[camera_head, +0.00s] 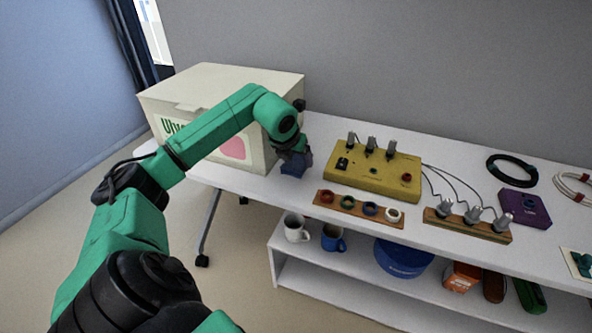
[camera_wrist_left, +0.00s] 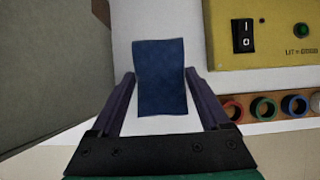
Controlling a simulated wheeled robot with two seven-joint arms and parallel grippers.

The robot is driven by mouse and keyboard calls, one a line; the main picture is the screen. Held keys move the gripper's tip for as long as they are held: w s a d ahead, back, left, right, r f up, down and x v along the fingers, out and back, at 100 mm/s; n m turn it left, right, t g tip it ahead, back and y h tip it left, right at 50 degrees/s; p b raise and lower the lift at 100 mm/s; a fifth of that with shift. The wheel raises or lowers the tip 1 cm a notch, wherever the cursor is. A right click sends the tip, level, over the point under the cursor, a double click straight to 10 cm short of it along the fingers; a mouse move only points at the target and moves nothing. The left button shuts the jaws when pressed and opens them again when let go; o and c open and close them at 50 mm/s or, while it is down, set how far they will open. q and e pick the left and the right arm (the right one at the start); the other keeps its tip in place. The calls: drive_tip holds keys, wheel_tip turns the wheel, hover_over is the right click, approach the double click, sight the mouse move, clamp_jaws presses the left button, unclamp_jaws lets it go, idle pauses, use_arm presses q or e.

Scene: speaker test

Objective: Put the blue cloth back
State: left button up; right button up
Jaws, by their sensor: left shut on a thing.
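The blue cloth (camera_head: 296,167) is a small dark blue piece at the front edge of the white table (camera_head: 330,131), just right of the white box. My left gripper (camera_head: 291,152) is above it, pointing down and shut on it. In the left wrist view the cloth (camera_wrist_left: 160,70) shows as a flat strip between the two dark fingers, with the white table top behind it. Whether the cloth touches the table I cannot tell. My right gripper is not in view.
A white box (camera_head: 285,90) stands left of the cloth. A yellow switch box (camera_head: 350,182) and a wooden strip with coloured rings (camera_head: 335,203) are to its right. A lower shelf holds a white mug (camera_head: 296,229), a blue mug (camera_head: 333,238) and a blue tub (camera_head: 402,259).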

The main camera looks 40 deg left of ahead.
sight(294, 164)
use_arm(q)
wheel_tip(294, 164, down, 4)
drive_tip(key=shift+r, duration=0.25)
drive_tip(key=o, duration=1.2)
drive_tip(key=shift+c, duration=0.2)
drive_tip(key=b+v, duration=0.2)
drive_tip(key=v, duration=1)
